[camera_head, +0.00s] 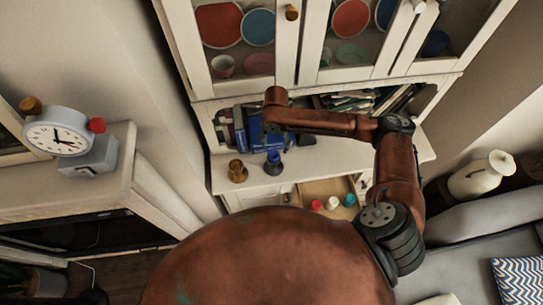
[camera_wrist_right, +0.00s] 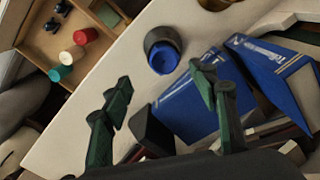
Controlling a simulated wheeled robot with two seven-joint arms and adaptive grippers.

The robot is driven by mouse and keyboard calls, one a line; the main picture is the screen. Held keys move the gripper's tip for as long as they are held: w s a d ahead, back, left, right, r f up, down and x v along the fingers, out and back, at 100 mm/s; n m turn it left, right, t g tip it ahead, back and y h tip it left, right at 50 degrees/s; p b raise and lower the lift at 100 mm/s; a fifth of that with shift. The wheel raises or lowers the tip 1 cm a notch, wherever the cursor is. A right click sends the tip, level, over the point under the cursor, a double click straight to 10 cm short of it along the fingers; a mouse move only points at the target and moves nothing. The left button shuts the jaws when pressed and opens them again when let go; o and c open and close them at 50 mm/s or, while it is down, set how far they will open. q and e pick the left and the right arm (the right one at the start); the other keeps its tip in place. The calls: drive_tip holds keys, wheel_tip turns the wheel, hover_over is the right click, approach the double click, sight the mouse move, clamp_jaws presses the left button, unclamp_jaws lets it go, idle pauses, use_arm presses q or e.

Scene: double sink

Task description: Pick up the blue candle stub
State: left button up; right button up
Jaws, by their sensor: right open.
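The blue candle stub (camera_head: 273,156) stands in a dark holder on the white cabinet's counter. It also shows in the right wrist view (camera_wrist_right: 163,59), seen from above, beyond my fingertips. My right gripper (camera_wrist_right: 161,82) is open and empty, its two green fingers pointing towards the stub. The stub lies ahead of the gap between the fingers, and neither finger visibly touches it. In the head view my right arm reaches in over the counter, and its fingers are hard to make out there. My left gripper is not in view.
Blue books (camera_wrist_right: 187,108) stand close to the right finger. A brass holder (camera_head: 237,171) is left of the stub. An open drawer (camera_head: 325,190) below the counter holds red, white and teal pieces. Glass-doored shelves rise above; a dark block (camera_wrist_right: 152,131) lies between the fingers.

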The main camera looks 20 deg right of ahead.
sight(274, 155)
drive_tip(key=shift+w+f, duration=0.15)
drive_tip(key=shift+f, duration=0.7)
drive_tip(key=shift+w+a+f+p, duration=0.1)
drive_tip(key=shift+f+p, duration=0.1)
drive_tip(key=shift+f, duration=1.4)
drive_tip(key=shift+a+f+p, duration=0.1)
drive_tip(key=shift+f+p, duration=0.1)
drive_tip(key=shift+f, duration=1.35)
drive_tip(key=shift+c, duration=0.5)
drive_tip(key=c, duration=1.2)
drive_tip(key=shift+o, duration=0.2)
drive_tip(key=shift+r, duration=0.1)
